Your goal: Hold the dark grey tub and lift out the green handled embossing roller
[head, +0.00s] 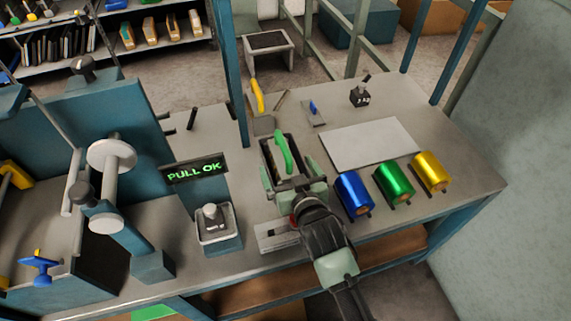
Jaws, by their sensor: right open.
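The dark grey tub (267,152) stands on the bench near the middle of the head view, a narrow open box. The green handled embossing roller (283,149) lies in it, with its curved green handle showing above the rim. My right gripper (289,176) is open at the near end of the tub, with its pale green fingers to either side. I cannot tell whether the fingers touch the tub or the handle. The gripper hides the tub's near end. My left gripper is not in view.
Blue (354,192), green (395,180) and gold (431,172) foil rolls lie to the right. A white sheet (370,144) lies behind them. A "PULL OK" display (195,171) and a small press-like box (215,225) stand to the left. A yellow handled tool (257,96) is behind the tub.

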